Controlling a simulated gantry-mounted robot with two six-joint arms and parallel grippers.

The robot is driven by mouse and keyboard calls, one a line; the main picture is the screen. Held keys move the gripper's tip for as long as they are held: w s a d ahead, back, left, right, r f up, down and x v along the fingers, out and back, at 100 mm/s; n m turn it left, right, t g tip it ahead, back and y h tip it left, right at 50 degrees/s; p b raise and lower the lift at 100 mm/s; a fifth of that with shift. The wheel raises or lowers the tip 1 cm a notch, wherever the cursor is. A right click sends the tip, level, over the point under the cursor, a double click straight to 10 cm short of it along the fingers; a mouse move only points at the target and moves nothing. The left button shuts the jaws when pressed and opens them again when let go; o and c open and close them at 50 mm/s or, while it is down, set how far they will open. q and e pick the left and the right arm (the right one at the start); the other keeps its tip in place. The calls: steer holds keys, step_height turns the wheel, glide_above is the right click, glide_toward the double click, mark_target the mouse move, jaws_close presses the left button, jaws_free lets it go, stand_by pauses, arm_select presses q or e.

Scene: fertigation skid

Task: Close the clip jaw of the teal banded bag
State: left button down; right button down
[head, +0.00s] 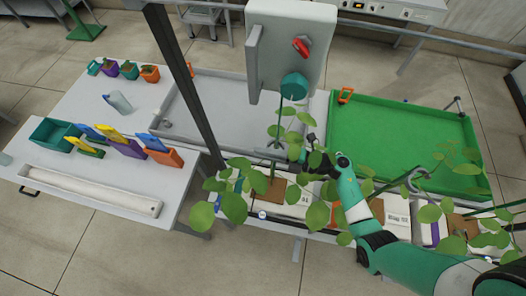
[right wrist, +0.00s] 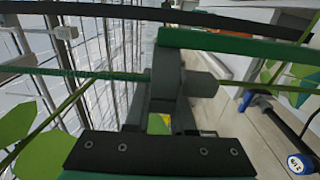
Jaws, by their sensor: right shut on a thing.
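Pale bags stand in a row along the front trough, with leafy plants over them. A bag with a teal-blue band (head: 238,184) seems to be at the row's left end, partly hidden by leaves; its clip jaw cannot be made out. My right gripper (head: 312,158) is among the leaves right of that bag and above the row. My left gripper is not in view.
A grey panel (head: 318,35) with a red handle and teal knob hangs above the row. A green tray (head: 400,135) lies behind it at right. The white table (head: 85,185) at left holds several coloured containers. Leaves crowd around my right arm.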

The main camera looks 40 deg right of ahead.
steer(key=c, duration=0.8)
jaws_free()
steer(key=shift+o, duration=0.2)
steer(key=shift+s, duration=0.1)
steer(key=v, duration=1.1)
steer(key=shift+s+b, duration=0.2)
steer(key=shift+b, duration=0.15)
steer(key=shift+d, duration=0.1)
